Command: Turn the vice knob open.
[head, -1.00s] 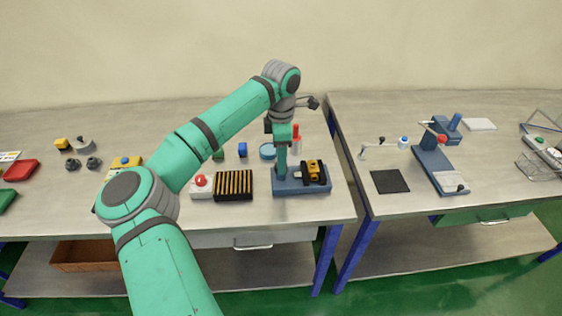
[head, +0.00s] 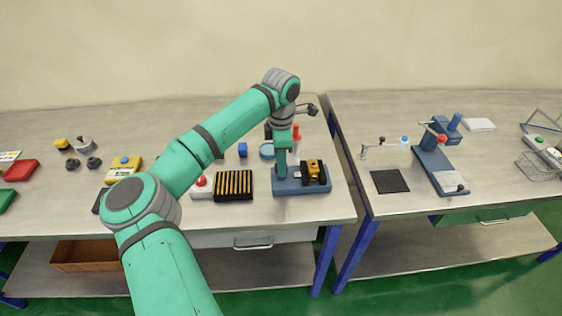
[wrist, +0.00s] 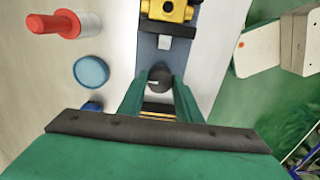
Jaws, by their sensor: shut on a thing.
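The vice has a blue base (head: 297,188) and sits near the front right of the left bench. A yellow and black block (head: 313,172) is on its right part and shows at the top of the wrist view (wrist: 167,10). The round black vice knob (wrist: 160,76) has a pale mark on it. My gripper (wrist: 159,95) points down over the left end of the vice and is shut on the knob, one green finger on each side. In the head view, my gripper and arm hide the knob.
A black-and-yellow slotted block (head: 233,185) and a white box with a red button (head: 201,186) stand left of the vice. A blue round lid (head: 267,151) and a red-handled item (head: 296,136) lie behind. A gap separates the right bench (head: 390,215).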

